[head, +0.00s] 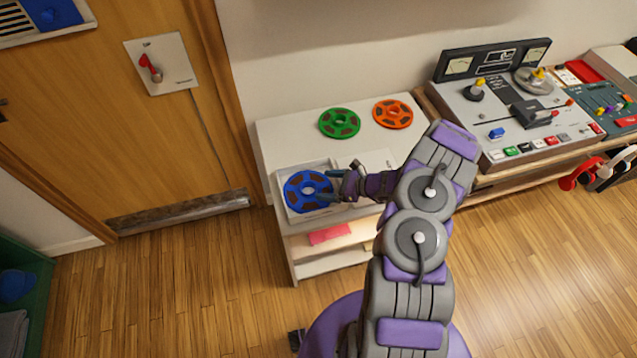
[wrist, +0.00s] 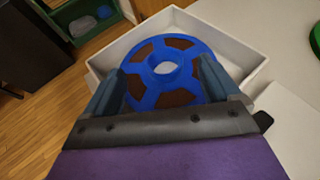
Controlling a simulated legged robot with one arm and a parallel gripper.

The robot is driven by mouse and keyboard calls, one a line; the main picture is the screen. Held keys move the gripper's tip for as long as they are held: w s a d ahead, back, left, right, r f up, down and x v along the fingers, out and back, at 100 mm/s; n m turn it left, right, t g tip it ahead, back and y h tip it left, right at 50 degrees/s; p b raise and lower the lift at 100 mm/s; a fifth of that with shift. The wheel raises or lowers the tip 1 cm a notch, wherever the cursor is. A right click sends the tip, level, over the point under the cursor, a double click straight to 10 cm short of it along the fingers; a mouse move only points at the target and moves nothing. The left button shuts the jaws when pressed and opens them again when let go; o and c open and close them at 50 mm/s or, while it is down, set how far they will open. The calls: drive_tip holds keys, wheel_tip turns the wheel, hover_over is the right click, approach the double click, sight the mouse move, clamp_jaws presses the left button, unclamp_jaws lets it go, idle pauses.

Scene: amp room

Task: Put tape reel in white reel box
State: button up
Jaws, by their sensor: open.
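A blue tape reel (head: 308,191) with brown tape lies in the white reel box (head: 289,215) at the front left of the white table. In the wrist view the blue reel (wrist: 150,62) sits inside the walls of the white box (wrist: 246,52), looking slightly tilted. My gripper (head: 333,187) is at the right side of the reel, low over the box. In the wrist view my gripper (wrist: 160,80) is open, its two fingers apart on either side of the reel's near part. I cannot tell whether the fingers touch the reel.
A green reel (head: 339,123) and an orange reel (head: 393,114) lie at the back of the white table (head: 283,135). A tape machine (head: 510,105) stands on a bench to the right. A pink item (head: 330,234) is on the shelf below.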

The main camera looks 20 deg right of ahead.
drive_tip(key=p+v, duration=0.1)
drive_tip(key=v, duration=0.6)
drive_tip(key=s+a+r+n+g, duration=0.4)
drive_tip(key=a+r+n, duration=0.4)
drive_tip(key=r, duration=0.4)
drive_tip(key=s+a+r+n+g, duration=0.4)
drive_tip(key=a+r+n, duration=0.2)
drive_tip(key=a+r, duration=0.4)
drive_tip(key=s+a+r+n+g+h, duration=0.1)
drive_tip(key=s+r+n+h, duration=0.2)
drive_tip(key=s, duration=0.4)
drive_tip(key=s+r+n+g+h, duration=0.2)
drive_tip(key=s+r+n, duration=0.1)
drive_tip(key=s+r, duration=0.3)
drive_tip(key=s+d+r+n+t+h, duration=0.1)
drive_tip(key=s+d+n+h, duration=0.1)
drive_tip(key=s, duration=0.5)
drive_tip(key=s+d+r+n+h, duration=0.2)
drive_tip(key=s+d+h, duration=0.2)
drive_tip(key=s+d, duration=0.1)
drive_tip(key=shift+s+d+n+t, duration=0.3)
drive_tip(key=shift+s+n+t, duration=0.1)
drive_tip(key=shift+s, duration=0.45)
